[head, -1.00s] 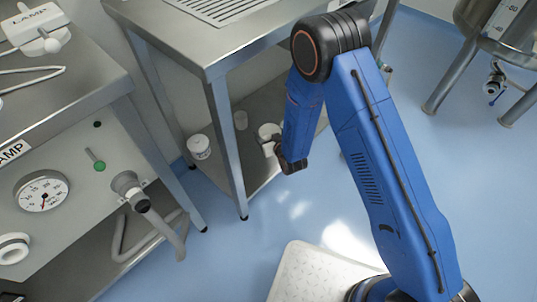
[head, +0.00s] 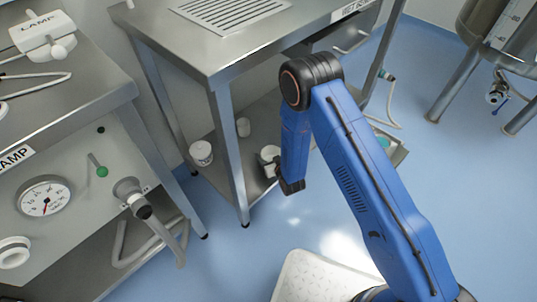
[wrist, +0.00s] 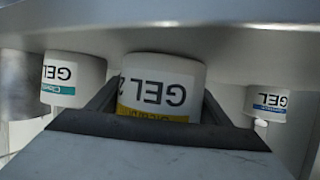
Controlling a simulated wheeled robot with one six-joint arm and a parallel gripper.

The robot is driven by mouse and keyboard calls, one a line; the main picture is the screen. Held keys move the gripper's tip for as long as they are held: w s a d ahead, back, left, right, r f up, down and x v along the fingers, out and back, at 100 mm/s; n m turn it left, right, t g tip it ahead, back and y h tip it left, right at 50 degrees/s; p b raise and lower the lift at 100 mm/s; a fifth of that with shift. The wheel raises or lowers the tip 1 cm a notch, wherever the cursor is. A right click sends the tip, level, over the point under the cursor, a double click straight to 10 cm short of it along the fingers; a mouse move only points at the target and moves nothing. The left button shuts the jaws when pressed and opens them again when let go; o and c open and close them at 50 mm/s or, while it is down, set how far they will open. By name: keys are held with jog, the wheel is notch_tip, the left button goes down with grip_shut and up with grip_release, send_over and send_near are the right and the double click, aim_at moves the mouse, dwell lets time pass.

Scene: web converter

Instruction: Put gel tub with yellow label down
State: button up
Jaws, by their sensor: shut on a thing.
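My gripper (wrist: 155,112) is shut on the white gel tub with the yellow label (wrist: 160,82), which appears upside down in the middle of the wrist view. In the head view, the held tub (head: 269,153) is at the lower shelf (head: 262,188) of the steel table, partly hidden by my wrist. I cannot tell whether its base touches the shelf. A gel tub with a teal label (wrist: 72,78) is on the left of the wrist view, and one with a blue label (wrist: 266,103) is on the right. Both stand apart from the held tub.
The table's front leg (head: 230,150) and top (head: 215,45) are close to my arm. A bench with a gauge (head: 44,197) stands left. Blue floor lies in front.

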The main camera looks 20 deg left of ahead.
jog(key=shift+f, duration=0.1)
jog(key=o, duration=1.1)
jog(key=shift+o, duration=0.2)
jog(key=v, duration=1.2)
